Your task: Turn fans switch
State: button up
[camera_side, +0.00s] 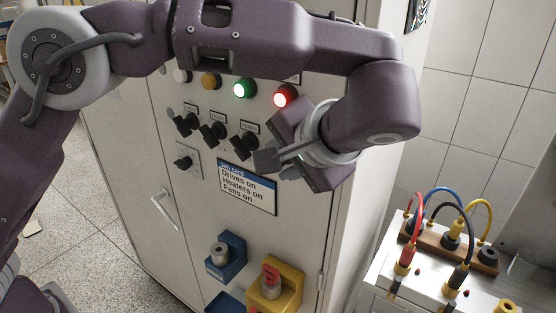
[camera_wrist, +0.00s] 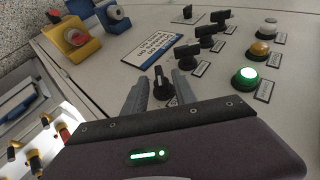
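The cabinet panel carries a row of black rotary switches, seen in the side view as a left one (camera_side: 184,123), a middle one (camera_side: 212,134) and another further right (camera_side: 243,146). The wrist view shows one more switch (camera_wrist: 163,88) at the row's near end, hidden behind my gripper (camera_side: 268,160) in the side view. My gripper (camera_wrist: 160,82) is open, its fingers on either side of that end switch. I cannot tell whether they touch it. The switch labels are too small to read, so I cannot tell which is fans. The job card (camera_side: 247,189) reads "Drives on, Heaters on, Fans on".
Above the row are a white lamp (camera_side: 181,76), an amber lamp (camera_side: 210,81), a lit green lamp (camera_side: 243,88) and a lit red lamp (camera_side: 284,96). A separate switch (camera_side: 186,161) sits below. Blue (camera_side: 226,255) and yellow (camera_side: 275,286) holders project lower down.

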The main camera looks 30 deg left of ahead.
jog(key=v, duration=0.5)
jog(key=shift+s+d+r, duration=0.1)
jog(key=shift+d+r, duration=0.05)
jog(key=shift+r, duration=0.05)
jog(key=s+a+r+g+h, duration=0.15)
jog(key=s+a, duration=0.25)
jog(key=a, duration=0.4)
jog(key=s+a+r+h, duration=0.1)
jog(key=s+a+h, duration=0.25)
jog(key=a, duration=0.45)
jog(key=s+a+f+n+t+h, duration=0.1)
jog(key=s+f, duration=0.2)
jog(key=s, duration=0.4)
jog(key=s+a+f+t+h, duration=0.1)
jog(key=s+a+f+h, duration=0.1)
jog(key=s+f, duration=0.2)
jog(key=s, duration=0.3)
jog(key=shift+s+n+h, duration=0.2)
jog(key=shift+n+h, duration=0.1)
jog(key=shift+n, duration=0.1)
jog(key=shift+a, duration=0.2)
